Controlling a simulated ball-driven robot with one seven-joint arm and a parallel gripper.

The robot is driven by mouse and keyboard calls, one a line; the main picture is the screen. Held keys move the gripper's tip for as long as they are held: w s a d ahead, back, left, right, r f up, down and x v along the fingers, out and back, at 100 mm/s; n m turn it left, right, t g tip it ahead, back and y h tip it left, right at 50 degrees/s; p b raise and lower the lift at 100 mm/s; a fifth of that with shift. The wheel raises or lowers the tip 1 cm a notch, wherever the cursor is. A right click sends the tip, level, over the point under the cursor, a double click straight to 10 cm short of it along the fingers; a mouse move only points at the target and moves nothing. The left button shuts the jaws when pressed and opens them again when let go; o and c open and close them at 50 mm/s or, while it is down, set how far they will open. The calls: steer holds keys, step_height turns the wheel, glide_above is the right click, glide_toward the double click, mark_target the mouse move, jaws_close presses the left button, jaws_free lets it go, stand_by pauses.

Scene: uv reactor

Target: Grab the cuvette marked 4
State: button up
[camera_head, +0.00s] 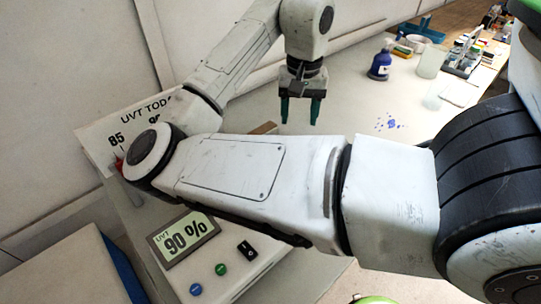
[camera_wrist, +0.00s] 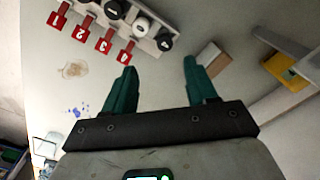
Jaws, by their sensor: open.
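In the wrist view a grey rack (camera_wrist: 150,36) stands at the top with several round cap-like pieces, black and white. A row of red numbered tags runs along its lower left side. The tags at the left read 1 and 2; the last red tag (camera_wrist: 126,54) is fourth in the row, its digit too small to read surely. In the head view my gripper (camera_head: 300,121) points down above the table; my arm hides the rack.
A display (camera_head: 184,238) reads UVT 90 %, with buttons beside it. A sign (camera_head: 125,125) shows UVT and 85. A blue spray bottle (camera_head: 380,65) and a beaker (camera_head: 432,60) stand farther back. A wooden block (camera_wrist: 213,58) and a yellow piece (camera_wrist: 290,70) lie right of my fingers.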

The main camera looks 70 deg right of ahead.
step_height(320, 180, down, 6)
steer(key=shift+w+r, duration=0.1)
steer(key=shift+r, duration=0.15)
steer(key=shift+w+a+f, duration=0.1)
steer(key=shift+w+f, duration=0.05)
steer(key=shift+f, duration=1.2)
steer(key=shift+w+a+f, duration=0.1)
steer(key=shift+w+f, duration=0.05)
steer(key=shift+f, duration=1.15)
steer(key=shift+c, duration=0.3)
jaws_close()
